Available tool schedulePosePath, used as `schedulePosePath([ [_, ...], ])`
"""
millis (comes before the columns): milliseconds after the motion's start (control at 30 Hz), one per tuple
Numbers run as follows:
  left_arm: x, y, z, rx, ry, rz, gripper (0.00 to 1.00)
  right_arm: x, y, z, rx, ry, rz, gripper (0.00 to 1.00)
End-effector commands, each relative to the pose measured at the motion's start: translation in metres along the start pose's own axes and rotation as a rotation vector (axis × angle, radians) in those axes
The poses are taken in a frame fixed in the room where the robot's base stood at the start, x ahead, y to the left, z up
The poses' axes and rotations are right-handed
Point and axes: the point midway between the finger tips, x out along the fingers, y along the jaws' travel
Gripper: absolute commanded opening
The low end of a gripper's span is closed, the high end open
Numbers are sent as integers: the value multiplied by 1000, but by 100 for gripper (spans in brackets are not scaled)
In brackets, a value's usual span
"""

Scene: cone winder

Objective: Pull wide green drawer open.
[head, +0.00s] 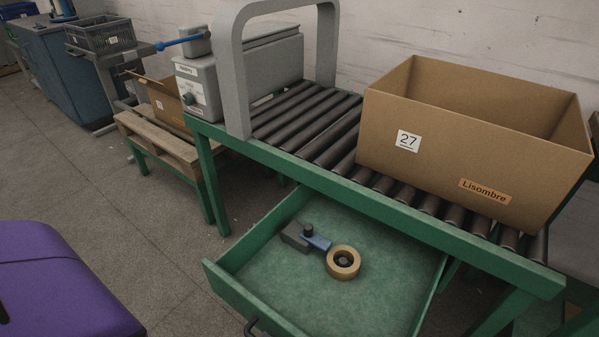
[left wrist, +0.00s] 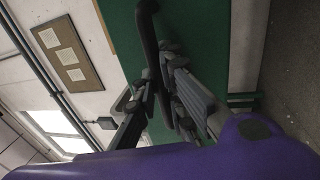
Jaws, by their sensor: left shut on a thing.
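The wide green drawer (head: 290,300) is pulled well out from under the roller table in the head view. A tape dispenser (head: 318,240) and a tan roll of tape (head: 343,262) lie inside it. Its dark handle (head: 252,328) just shows at the bottom edge. In the left wrist view the green drawer front (left wrist: 205,35) fills the middle, with the dark handle (left wrist: 148,35) running down to the fingers. My left gripper (left wrist: 161,78) is shut on the handle; its fingers partly hide it. My right gripper is in neither view.
The green roller table (head: 300,172) stands above the drawer, carrying an open cardboard box (head: 440,145) and a grey arch-framed machine (head: 236,75). Grey floor (head: 130,210) is clear left of the drawer.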

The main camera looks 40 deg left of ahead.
Motion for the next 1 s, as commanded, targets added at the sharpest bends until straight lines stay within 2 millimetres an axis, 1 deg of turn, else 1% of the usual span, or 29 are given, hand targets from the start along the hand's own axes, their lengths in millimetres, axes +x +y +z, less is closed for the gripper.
schedulePosePath([
  [233, -1, 1, 0, 1, -1, 0, 0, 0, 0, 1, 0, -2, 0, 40],
  [267, -1, 0, 0, 1, -1, 0, 12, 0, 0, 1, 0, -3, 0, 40],
  [400, -1, 0, 0, 1, 0, -1, 29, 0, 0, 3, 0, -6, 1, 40],
  [667, -1, 0, 0, 1, 0, -1, 29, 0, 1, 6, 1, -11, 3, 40],
  [767, -5, -1, 0, 1, 0, -3, 29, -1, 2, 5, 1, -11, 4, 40],
  [867, -18, -1, 0, 2, 0, -6, 29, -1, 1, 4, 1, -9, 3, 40],
  [1000, -43, -1, 0, 1, -1, -7, 29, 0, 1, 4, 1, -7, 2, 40],
])
